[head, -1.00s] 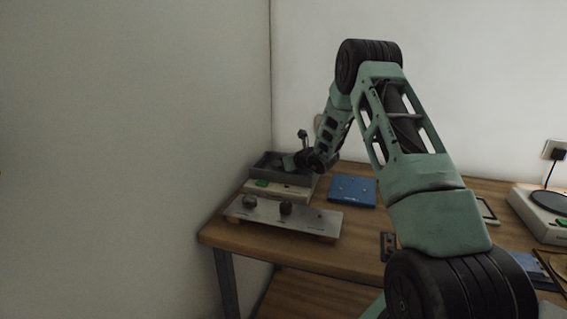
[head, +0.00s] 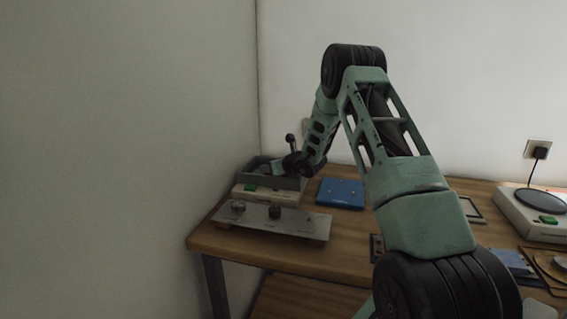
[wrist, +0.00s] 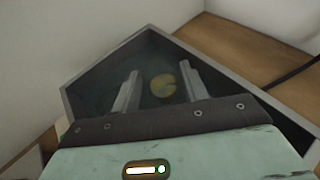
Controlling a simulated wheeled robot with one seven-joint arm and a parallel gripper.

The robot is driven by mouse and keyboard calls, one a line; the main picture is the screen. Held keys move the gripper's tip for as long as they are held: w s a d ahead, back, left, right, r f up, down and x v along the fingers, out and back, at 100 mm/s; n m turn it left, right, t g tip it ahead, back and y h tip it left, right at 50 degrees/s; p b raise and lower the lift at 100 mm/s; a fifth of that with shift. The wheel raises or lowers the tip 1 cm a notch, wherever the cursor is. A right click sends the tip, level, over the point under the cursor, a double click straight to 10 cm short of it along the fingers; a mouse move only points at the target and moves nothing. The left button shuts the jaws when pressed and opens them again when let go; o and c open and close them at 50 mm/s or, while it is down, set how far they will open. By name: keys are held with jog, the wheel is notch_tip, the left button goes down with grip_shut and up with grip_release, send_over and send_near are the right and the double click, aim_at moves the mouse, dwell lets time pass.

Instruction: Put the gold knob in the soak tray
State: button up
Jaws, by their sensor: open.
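The gold knob (wrist: 163,85) shows in the wrist view as a small round yellowish piece inside the dark-floored grey soak tray (wrist: 215,62). It is apart from the tray's walls. My gripper (wrist: 160,70) is open over the tray, with one finger on each side of the knob in the picture and a gap to both. In the head view the tray (head: 290,183) stands at the back left of the bench, and my gripper (head: 278,168) reaches down into or just over it. The knob cannot be made out in the head view.
A blue plate (head: 340,193) lies to the right. A wall (head: 130,150) is close on the left. Bare wood shows mid-bench.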

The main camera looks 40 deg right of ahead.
jog(key=b+v, duration=0.1)
jog(key=v, duration=1.1)
jog(key=shift+r, duration=0.25)
jog(key=s+a+r+n+g+y, duration=0.25)
jog(key=a+n+y, duration=0.4)
jog(key=a, duration=0.95)
jog(key=s+a+r+n+g+y, duration=0.1)
jog(key=a+n+g+y, duration=0.25)
jog(key=a+n, duration=0.95)
jog(key=s+a+n+g+h, duration=0.2)
jog(key=s+a+n+g, duration=0.6)
jog(key=s+a, duration=0.95)
jog(key=s+a+f+n+h, duration=0.1)
jog(key=s+n+h, duration=0.5)
jog(key=s+n, duration=0.7)
jog(key=n, duration=0.4)
jog(key=shift+s+f+t, duration=0.2)
jog(key=shift+f+t, duration=0.1)
jog(key=shift+f, duration=0.1)
jog(key=shift+a+r, duration=0.1)
